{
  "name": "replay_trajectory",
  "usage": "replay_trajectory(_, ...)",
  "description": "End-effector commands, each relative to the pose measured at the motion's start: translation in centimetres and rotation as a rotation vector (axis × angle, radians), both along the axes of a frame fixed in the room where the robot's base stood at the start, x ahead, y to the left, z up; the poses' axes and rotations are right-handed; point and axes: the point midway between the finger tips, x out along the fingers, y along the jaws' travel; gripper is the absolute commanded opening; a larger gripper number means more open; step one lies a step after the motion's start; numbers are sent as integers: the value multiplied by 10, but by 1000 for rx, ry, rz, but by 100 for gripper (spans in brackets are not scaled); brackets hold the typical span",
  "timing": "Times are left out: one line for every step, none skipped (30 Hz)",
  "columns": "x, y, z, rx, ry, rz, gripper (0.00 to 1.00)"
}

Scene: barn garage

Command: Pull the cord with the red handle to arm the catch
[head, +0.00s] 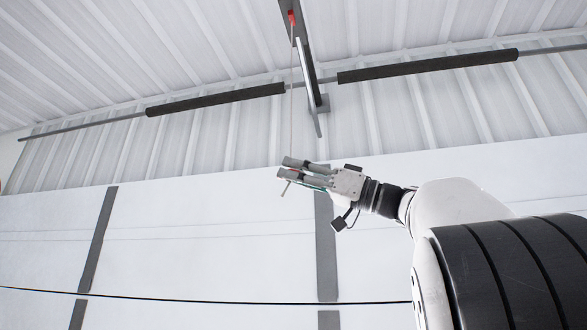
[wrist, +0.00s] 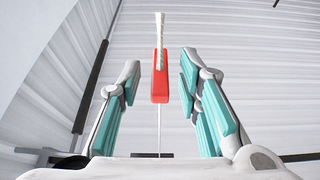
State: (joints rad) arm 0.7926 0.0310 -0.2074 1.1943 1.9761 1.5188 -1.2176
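The red handle (wrist: 160,88) shows in the wrist view, between my fingers, with a pale cord (wrist: 160,40) at its upper end. A gap shows on each side of it, and neither finger appears to touch it. My gripper (wrist: 158,92) is open, with teal pads on its fingers. In the head view the thin cord (head: 291,110) hangs from near a small red part (head: 291,18) on the overhead rail down to my gripper (head: 284,168). The handle is mostly hidden by the fingers there, and its depth between them is hard to judge.
A dark overhead rail (head: 302,50) with a pale hanging arm (head: 308,85) is above my gripper. A shaft with two dark spring rolls (head: 215,99) crosses the wall. The white panelled door (head: 210,245) is behind. The air around my gripper looks clear.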

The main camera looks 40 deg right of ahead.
Motion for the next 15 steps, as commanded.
replay_trajectory(3,3,2,0,0,1,32)
replay_trajectory(4,4,3,1,0,1,32)
replay_trajectory(6,5,4,1,0,1,32)
replay_trajectory(7,6,4,1,0,1,32)
replay_trajectory(8,7,4,1,0,1,32)
replay_trajectory(8,7,5,0,-1,1,32)
replay_trajectory(9,7,5,1,-1,0,32)
replay_trajectory(9,7,5,1,-1,0,32)
replay_trajectory(9,7,5,1,-1,0,32)
replay_trajectory(9,7,5,1,-1,0,32)
replay_trajectory(9,7,5,1,-1,0,32)
replay_trajectory(9,7,5,1,-1,0,32)
replay_trajectory(9,7,5,1,-1,0,32)
replay_trajectory(9,7,4,1,-1,0,29)
replay_trajectory(9,7,4,1,-1,0,20)
